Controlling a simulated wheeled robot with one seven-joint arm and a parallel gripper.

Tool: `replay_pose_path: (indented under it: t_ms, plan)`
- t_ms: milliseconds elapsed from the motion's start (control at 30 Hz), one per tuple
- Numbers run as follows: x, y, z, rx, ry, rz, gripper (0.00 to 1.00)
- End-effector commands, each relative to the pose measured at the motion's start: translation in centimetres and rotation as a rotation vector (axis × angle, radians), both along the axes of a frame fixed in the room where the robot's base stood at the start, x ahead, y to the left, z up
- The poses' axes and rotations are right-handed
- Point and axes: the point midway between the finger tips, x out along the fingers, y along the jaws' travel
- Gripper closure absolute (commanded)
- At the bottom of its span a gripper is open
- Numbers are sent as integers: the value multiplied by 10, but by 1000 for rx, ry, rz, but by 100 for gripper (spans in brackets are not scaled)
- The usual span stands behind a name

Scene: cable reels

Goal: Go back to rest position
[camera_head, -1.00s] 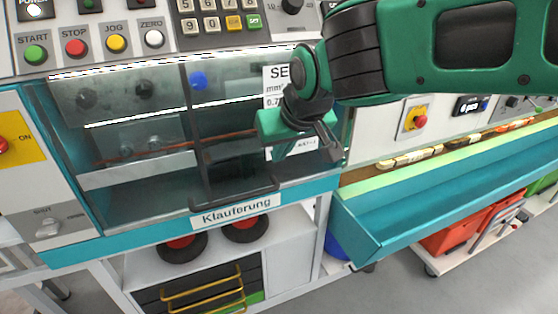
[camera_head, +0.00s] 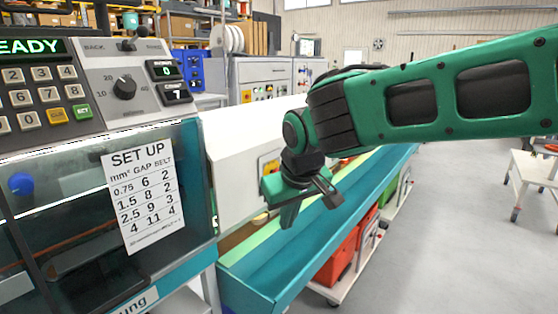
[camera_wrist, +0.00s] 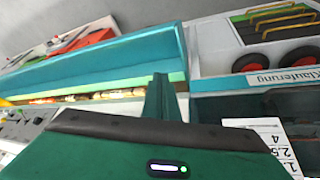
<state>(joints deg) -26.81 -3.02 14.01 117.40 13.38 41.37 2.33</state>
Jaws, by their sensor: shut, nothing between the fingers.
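My gripper (camera_head: 312,206) hangs at the end of my green arm in the head view, pointing down in front of the machine and above the teal trough. Its fingers are together and hold nothing. In the wrist view the closed fingers (camera_wrist: 158,98) stick out from the green gripper body, with the trough behind them.
The machine with a keypad (camera_head: 38,98) and a SET UP sheet (camera_head: 143,196) stands at the left. The teal trough (camera_head: 290,262) runs beside it, with red bins (camera_head: 336,257) below. A white table (camera_head: 535,172) is at the right. The grey floor (camera_head: 450,240) between is clear.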

Motion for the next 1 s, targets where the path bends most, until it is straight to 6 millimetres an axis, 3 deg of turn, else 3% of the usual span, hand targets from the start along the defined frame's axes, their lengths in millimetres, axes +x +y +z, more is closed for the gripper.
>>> replay_pose_path:
  t_ms: [33,167,267,367,500,633,800,900,1000]
  plan:
    - [2,-37,-2,-14,15,-63,100]
    - [-5,-121,-11,-38,63,-211,100]
    - [-22,-184,-19,-50,109,-330,100]
    - [-49,-243,-28,-51,160,-454,100]
    - [-103,-315,-44,-31,242,-636,100]
    - [-165,-362,-61,12,324,-800,100]
    - [-231,-388,-80,79,411,-954,100]
    - [-252,-391,-86,104,439,-1000,100]
    - [-260,-392,-89,116,451,-1019,100]
